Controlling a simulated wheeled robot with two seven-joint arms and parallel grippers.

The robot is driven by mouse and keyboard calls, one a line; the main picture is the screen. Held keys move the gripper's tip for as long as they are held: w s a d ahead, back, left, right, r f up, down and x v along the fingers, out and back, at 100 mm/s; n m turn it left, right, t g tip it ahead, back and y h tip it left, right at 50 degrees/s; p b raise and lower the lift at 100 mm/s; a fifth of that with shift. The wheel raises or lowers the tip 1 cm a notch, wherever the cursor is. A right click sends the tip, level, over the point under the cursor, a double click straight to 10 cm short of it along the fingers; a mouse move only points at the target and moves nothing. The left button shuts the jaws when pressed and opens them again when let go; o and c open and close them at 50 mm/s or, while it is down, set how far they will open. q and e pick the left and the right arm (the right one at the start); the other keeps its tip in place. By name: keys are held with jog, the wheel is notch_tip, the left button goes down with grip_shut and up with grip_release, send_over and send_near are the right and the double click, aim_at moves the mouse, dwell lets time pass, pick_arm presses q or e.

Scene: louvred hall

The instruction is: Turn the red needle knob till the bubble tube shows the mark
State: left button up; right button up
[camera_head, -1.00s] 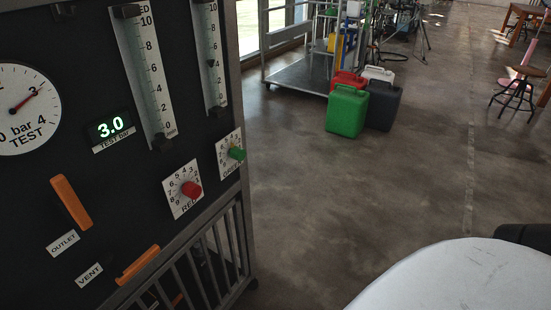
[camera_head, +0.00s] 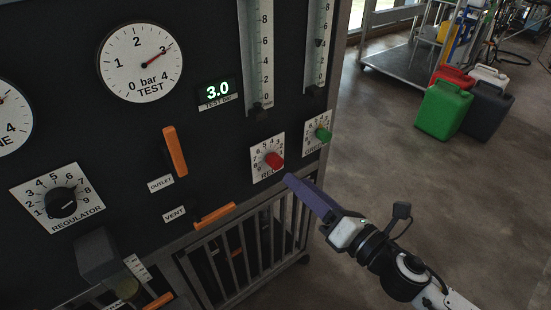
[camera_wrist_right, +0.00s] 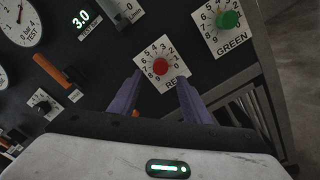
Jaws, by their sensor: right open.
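The red needle knob (camera_head: 274,160) sits on its white numbered dial plate labelled RED, low on the dark panel; it also shows in the right wrist view (camera_wrist_right: 160,68). Above it is the red channel's bubble tube (camera_head: 257,50), a clear scaled tube whose top is cut off; I cannot make out a float or mark in it. My right gripper (camera_head: 290,180) has purple fingers, just below and right of the red knob. In the right wrist view the open fingers (camera_wrist_right: 160,80) point at the knob, one to each side, apparently short of it.
The green knob (camera_head: 323,134) is close to the right, under a second tube (camera_head: 318,50) with a dark pointer. The orange outlet handle (camera_head: 174,151) and vent handle (camera_head: 215,215) are to the left. The test display (camera_head: 217,91) reads 3.0. Jerrycans (camera_head: 443,110) stand on the floor.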

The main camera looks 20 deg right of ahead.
aim_at(279, 165)
jog(key=shift+p+x, duration=0.7)
jog(key=shift+x, duration=3.6)
grip_shut()
